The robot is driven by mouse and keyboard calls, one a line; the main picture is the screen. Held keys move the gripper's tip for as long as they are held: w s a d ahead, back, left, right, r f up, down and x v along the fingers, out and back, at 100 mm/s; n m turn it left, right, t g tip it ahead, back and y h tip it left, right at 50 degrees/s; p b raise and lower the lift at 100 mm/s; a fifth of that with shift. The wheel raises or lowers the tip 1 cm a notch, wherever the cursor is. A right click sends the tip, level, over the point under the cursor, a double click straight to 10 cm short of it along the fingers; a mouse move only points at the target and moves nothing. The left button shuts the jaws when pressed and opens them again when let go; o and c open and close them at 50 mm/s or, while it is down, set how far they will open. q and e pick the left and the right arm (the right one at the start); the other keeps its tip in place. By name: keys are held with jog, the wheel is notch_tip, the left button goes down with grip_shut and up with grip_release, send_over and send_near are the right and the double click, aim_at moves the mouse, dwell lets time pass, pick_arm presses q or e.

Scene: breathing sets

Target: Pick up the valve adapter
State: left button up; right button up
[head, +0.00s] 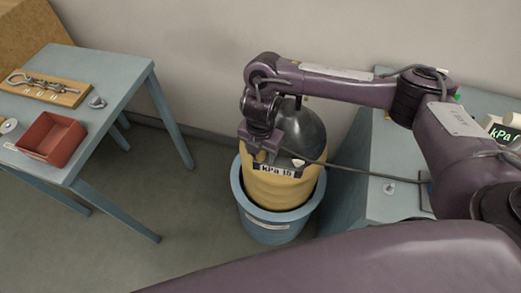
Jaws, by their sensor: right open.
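I cannot tell for certain which thing is the valve adapter. A small grey metal piece (97,103) lies on the left table, and a small pale fitting (389,188) sits on the right bench; either is too small to identify. My right gripper (262,153) is open, pointing down in front of a yellow cylinder (268,188) with a black top (305,130). It hides part of the cylinder's upper front. A small brassy part shows by the fingers, too small to tell whether it touches them. My left gripper is out of view.
The cylinder stands in a blue tub (270,226) between the left table (110,70) and the right bench (350,190). The table holds a wooden board (66,94) with metal tools and a red tray (52,138). A cable (345,171) runs from the cylinder area rightward.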

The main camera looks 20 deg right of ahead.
grip_shut()
dwell(0.3)
